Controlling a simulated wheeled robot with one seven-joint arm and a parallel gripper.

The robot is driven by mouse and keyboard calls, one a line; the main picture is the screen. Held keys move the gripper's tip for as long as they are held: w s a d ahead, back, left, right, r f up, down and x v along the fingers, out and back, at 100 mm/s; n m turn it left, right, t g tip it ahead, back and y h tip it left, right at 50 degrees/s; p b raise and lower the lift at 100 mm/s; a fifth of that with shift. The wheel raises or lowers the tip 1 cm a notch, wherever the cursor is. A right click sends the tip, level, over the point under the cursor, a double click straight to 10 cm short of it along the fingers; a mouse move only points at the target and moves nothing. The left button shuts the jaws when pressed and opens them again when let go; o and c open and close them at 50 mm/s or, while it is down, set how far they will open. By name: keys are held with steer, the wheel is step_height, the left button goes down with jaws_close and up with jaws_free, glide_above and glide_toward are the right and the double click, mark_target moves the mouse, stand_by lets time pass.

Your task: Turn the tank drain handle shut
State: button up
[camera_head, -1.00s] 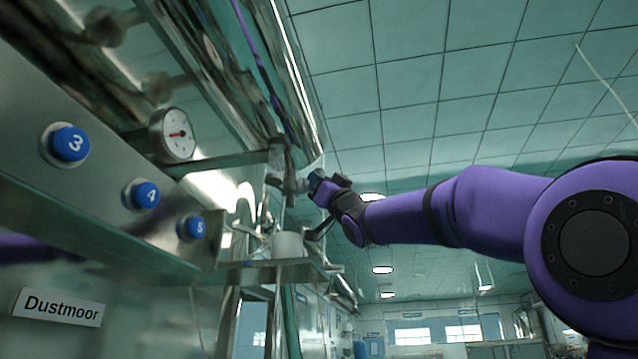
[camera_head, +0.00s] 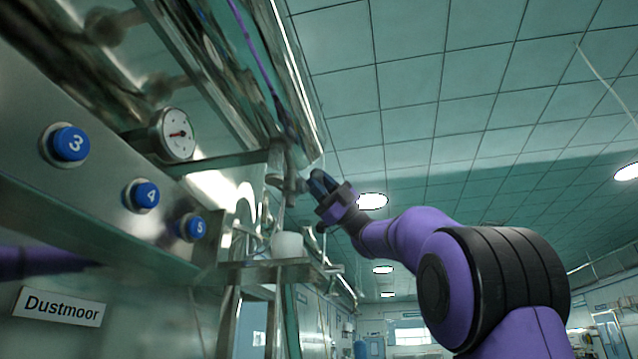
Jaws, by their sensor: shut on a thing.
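The steel tank (camera_head: 235,70) runs down from the upper left. Its metal drain valve (camera_head: 288,184) hangs below the tank's lower end, near the middle of the view. My gripper (camera_head: 316,184) is just right of the valve, its fingers pointing left at it. It is shut on the drain handle, which is small and mostly hidden behind the dark fingers. The handle's exact angle cannot be made out.
A white cup (camera_head: 287,245) stands on a metal shelf (camera_head: 262,264) below the valve. A control panel with blue buttons (camera_head: 141,195) and a round gauge (camera_head: 173,134) are at left. The space right of the valve is open around my arm.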

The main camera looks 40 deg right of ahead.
steer(key=n+g+h, duration=0.1)
steer(key=n+g, duration=0.2)
steer(key=n+g+h, duration=0.2)
steer(key=n+g, duration=0.1)
steer(key=n, duration=0.1)
steer(key=shift+f, duration=0.15)
steer(key=shift+n, duration=0.3)
steer(key=o, duration=0.9)
steer(key=v, duration=1)
steer(key=shift+d+f, duration=0.1)
steer(key=shift+d, duration=0.25)
